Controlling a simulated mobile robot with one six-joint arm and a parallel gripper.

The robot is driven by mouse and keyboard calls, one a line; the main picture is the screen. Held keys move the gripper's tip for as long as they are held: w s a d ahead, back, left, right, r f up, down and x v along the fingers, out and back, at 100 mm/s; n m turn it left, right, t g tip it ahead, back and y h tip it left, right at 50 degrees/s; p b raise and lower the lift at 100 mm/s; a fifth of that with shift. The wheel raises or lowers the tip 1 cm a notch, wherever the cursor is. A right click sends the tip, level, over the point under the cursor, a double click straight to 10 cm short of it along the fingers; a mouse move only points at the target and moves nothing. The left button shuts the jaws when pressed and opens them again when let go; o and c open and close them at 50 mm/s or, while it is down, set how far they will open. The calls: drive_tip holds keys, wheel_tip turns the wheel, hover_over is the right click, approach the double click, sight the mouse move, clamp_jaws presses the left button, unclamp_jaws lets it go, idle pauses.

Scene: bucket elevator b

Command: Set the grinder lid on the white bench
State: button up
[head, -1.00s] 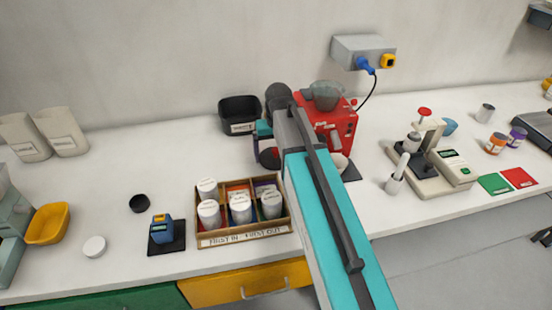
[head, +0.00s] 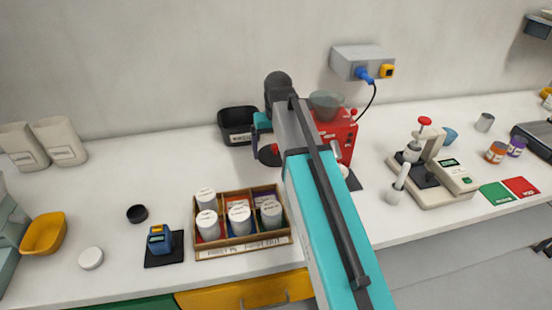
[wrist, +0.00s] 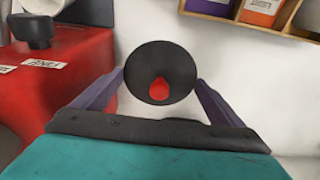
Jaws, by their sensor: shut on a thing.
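The grinder lid is a round black disc with a red knob (wrist: 158,88). In the wrist view it sits between the purple fingers of my gripper (wrist: 160,82), which is shut on it. In the head view the dark lid (head: 268,156) shows left of the red grinder (head: 340,134), above the white bench (head: 110,170). My arm partly covers the grinder. The grinder's grey hopper (head: 325,104) looks uncovered. Whether the lid touches the bench cannot be told.
A black bin (head: 237,138) stands behind, near the wall. A wooden rack (head: 243,248) with several white-capped containers stands in front. A blue device (head: 160,240), black cap (head: 137,214) and white cap (head: 91,259) lie left. Bare bench lies between them and the wall.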

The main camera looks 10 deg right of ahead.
sight(275, 146)
drive_tip(key=shift+r, duration=2)
drive_tip(key=shift+s, duration=0.1)
